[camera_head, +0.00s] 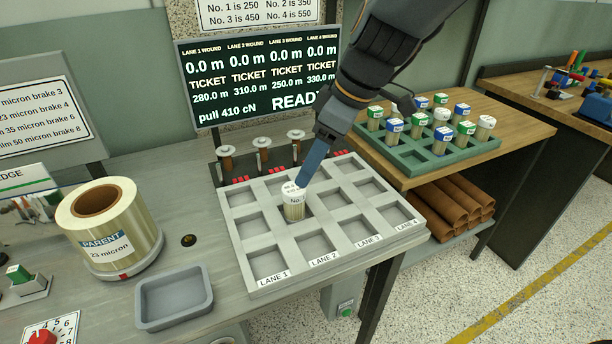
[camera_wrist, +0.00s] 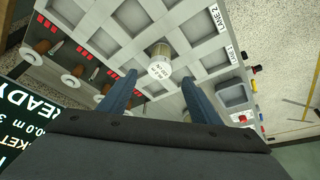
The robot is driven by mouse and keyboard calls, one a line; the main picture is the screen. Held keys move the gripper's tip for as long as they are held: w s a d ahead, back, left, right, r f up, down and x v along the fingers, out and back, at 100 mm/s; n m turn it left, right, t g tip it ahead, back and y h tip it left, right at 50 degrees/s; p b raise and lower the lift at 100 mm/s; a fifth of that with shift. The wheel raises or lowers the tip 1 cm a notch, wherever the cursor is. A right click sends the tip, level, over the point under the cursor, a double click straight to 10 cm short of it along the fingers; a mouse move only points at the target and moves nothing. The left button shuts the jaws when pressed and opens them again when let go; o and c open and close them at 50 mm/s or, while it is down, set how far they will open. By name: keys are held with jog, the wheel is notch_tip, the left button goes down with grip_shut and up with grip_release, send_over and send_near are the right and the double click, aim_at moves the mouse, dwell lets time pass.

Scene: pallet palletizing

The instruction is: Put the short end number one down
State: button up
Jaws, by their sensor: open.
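A small pale roll with a white printed cap (camera_head: 294,208) stands upright in the grey lane tray (camera_head: 283,279), in the middle-row compartment of lane 2. The cap reads "No." and the rest is too small to read. In the wrist view the same roll (camera_wrist: 161,58) shows just beyond my fingertips. My gripper (camera_head: 302,183) points down at the roll from above. In the wrist view my gripper (camera_wrist: 159,79) has its two blue fingers spread apart, with clear space on both sides of the roll. The other tray compartments in view look empty.
A green rack (camera_head: 413,168) of capped rolls stands on the wooden table at right. Upright spindles (camera_head: 263,155) line the tray's back edge, under the display board (camera_head: 262,75). A parent film roll (camera_head: 108,228) and an empty grey bin (camera_head: 174,297) are at left.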

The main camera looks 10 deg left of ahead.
jog(key=s+d+f+m+h, duration=0.1)
jog(key=s+d+f+m, duration=0.1)
jog(key=d+m, duration=0.3)
jog(key=s+d+f+m+h, duration=0.1)
jog(key=s+d+f+m, duration=0.2)
jog(key=d, duration=0.8)
jog(key=s+d+f+m+h, duration=0.2)
jog(key=s+d+f+m, duration=0.1)
jog(key=d+f+m, duration=0.3)
jog(key=shift+s+d+m+g, duration=0.25)
jog(key=shift+d+m, duration=0.45)
jog(key=shift+d, duration=0.35)
